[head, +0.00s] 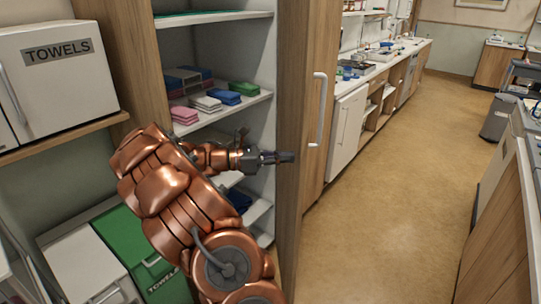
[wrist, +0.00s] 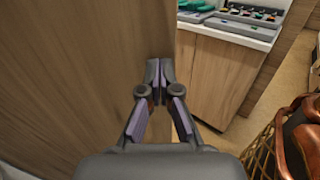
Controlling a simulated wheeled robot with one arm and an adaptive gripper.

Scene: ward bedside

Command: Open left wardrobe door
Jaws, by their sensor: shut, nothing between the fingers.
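The wardrobe stands open in the head view, its white shelves (head: 252,104) exposed. A tall wooden panel (head: 293,80) bounds the opening on the right, and a pale bar handle (head: 319,110) is on the face beyond it. More wood (head: 140,65) bounds the opening on the left; I cannot tell which wood is the left door. My gripper (head: 290,157) reaches across the opening, its tips overlapping the right panel in the picture. In the wrist view my gripper (wrist: 157,72) is shut and empty, close beside a wooden surface (wrist: 75,75). Contact is unclear.
Folded cloths (head: 207,103) lie on a shelf. A white towels cabinet (head: 60,75) and a green bin (head: 140,245) are at left. A counter with trays (wrist: 240,25) lies beyond the gripper. The floor (head: 400,170) at right is clear, bounded by a bedside unit (head: 505,215).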

